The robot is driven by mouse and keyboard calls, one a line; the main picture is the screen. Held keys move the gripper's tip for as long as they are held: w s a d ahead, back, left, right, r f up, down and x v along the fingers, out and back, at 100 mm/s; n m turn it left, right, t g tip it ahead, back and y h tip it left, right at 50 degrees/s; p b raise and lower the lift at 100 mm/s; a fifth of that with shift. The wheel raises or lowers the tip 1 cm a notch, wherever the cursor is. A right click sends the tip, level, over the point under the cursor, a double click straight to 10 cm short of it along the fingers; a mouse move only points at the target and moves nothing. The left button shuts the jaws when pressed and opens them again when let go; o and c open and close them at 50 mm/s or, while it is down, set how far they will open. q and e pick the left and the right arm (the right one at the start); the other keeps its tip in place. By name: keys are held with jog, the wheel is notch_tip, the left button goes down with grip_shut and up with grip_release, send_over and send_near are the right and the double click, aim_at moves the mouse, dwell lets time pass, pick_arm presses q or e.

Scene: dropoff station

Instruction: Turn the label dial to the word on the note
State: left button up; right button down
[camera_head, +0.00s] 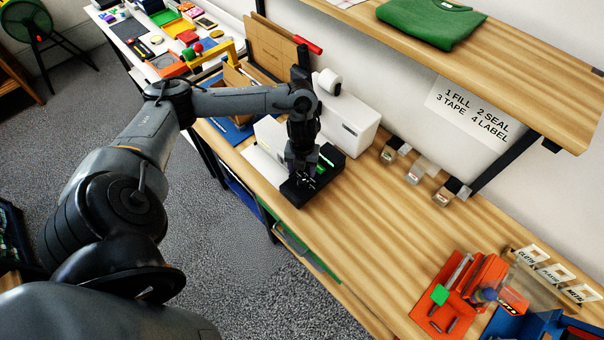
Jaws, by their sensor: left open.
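My left gripper (303,176) is open and points down, close over a black device (328,175) with a green part near the front edge of the wooden bench. The gripper covers much of this device. I cannot make out a dial or its setting, nor whether the fingers touch it. A white sheet (262,166) lies just left of the device, and no word on it can be read. A wall sign (467,108) reads "1 FILL 2 SEAL 3 TAPE 4 LABEL". My right gripper is not in view.
A white box-shaped machine (352,119) stands behind the black device. Several small dispensers (416,170) sit along the wall. An orange tray (446,294) with tools lies at the lower right. The bench (385,235) between is clear. A shelf (520,62) overhangs the bench.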

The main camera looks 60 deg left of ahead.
aim_at(302, 180)
pick_arm(q)
jog(key=shift+r+p, duration=0.7)
jog(key=shift+r, duration=1.55)
